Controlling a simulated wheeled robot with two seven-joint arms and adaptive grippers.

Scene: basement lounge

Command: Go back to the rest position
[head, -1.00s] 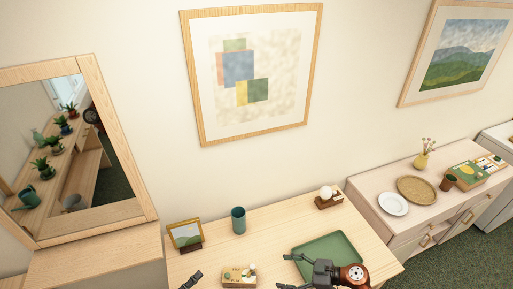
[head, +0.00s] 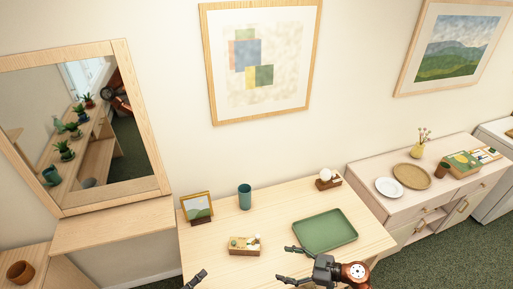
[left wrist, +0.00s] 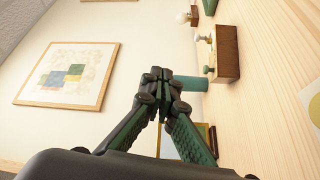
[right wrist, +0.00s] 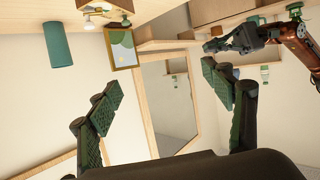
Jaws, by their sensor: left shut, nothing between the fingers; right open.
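My left gripper (head: 197,279) shows at the bottom edge of the head view, in front of the wooden table (head: 280,262). In the left wrist view its fingers (left wrist: 160,80) are shut together with nothing between them. My right gripper (head: 290,264) is over the table's front part, near the green tray (head: 325,232). In the right wrist view its two fingers (right wrist: 165,85) are spread wide with nothing between them. My left arm and gripper (right wrist: 245,40) also show at the top right of that view.
On the table stand a small wooden box with knobs (head: 244,246), a framed picture (head: 197,207), a teal cup (head: 244,197) and a wooden block with a white ball (head: 327,180). A sideboard (head: 365,178) stands right; a mirror (head: 85,125) stands left.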

